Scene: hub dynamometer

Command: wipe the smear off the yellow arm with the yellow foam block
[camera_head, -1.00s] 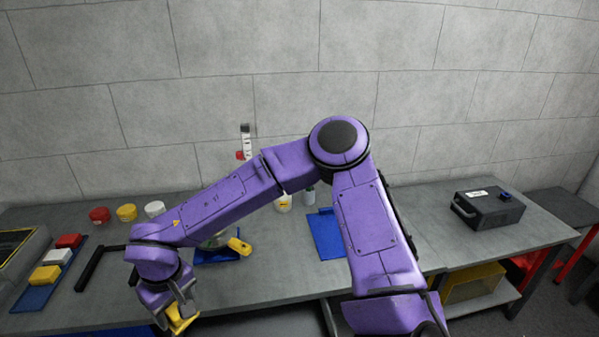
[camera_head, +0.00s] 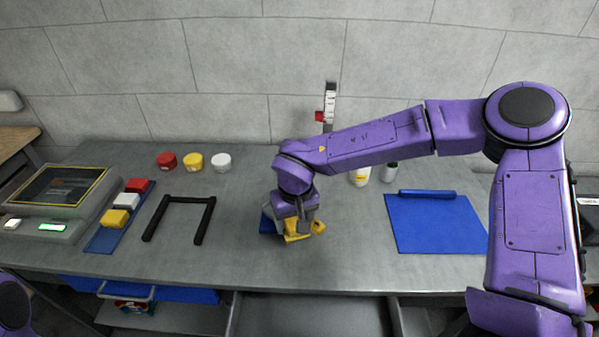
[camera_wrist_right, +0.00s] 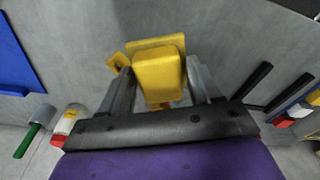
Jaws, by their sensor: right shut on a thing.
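My right gripper (camera_head: 298,230) points down over the bench and is shut on the yellow foam block (camera_wrist_right: 158,76). In the right wrist view the block sits between the two fingers. The yellow arm (camera_head: 319,228) is just beside the block, partly hidden behind it and the gripper; its end also shows in the right wrist view (camera_wrist_right: 118,62). I cannot tell whether block and arm touch. No smear can be made out. My left gripper is not in view.
A blue piece (camera_head: 266,224) shows beside the gripper. A black U-shaped handle (camera_head: 178,198), a blue strip with coloured blocks (camera_head: 102,240) and a screen console (camera_head: 60,186) are left. Several lidded jars (camera_head: 193,162) stand behind. A blue mat (camera_head: 435,225) lies right.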

